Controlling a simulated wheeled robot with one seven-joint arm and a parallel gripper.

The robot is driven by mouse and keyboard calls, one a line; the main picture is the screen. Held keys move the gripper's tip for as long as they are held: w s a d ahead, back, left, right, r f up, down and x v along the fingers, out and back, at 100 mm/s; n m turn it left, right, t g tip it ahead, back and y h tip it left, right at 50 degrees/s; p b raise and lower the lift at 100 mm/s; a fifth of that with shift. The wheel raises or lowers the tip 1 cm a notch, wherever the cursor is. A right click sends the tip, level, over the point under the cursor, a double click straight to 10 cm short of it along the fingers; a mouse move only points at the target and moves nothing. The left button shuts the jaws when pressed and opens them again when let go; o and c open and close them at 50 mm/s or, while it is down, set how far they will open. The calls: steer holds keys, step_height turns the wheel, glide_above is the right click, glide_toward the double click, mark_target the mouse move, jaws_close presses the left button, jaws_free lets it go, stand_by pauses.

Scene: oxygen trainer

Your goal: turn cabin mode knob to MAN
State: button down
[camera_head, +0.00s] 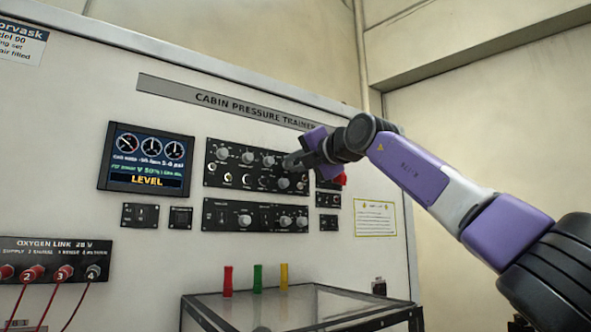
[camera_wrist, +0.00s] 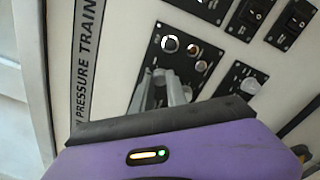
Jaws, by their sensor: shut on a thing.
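My gripper (camera_head: 292,162) reaches from the right to the right part of the upper black control panel (camera_head: 234,190). In the wrist view, the two grey fingers of my gripper (camera_wrist: 165,88) are close together against a black panel (camera_wrist: 140,112). They are shut on a knob there, which the fingers mostly hide. I cannot read its label, its pointer or its MAN mark. Other round grey knobs (camera_head: 222,153) and small switches sit on the same panel. The screen (camera_head: 147,160) on the left shows three dials and the word LEVEL.
A lower panel with knobs (camera_head: 244,220) lies just below. Small switch panels and a red part (camera_head: 341,180) are close to my wrist. A clear-topped case (camera_head: 300,305) with red, green and yellow pegs stands below. Red cables (camera_head: 72,300) hang at lower left.

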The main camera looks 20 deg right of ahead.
steer(key=shift+m, duration=0.5)
steer(key=shift+b, duration=0.3)
steer(key=c, duration=1.3)
jaws_free()
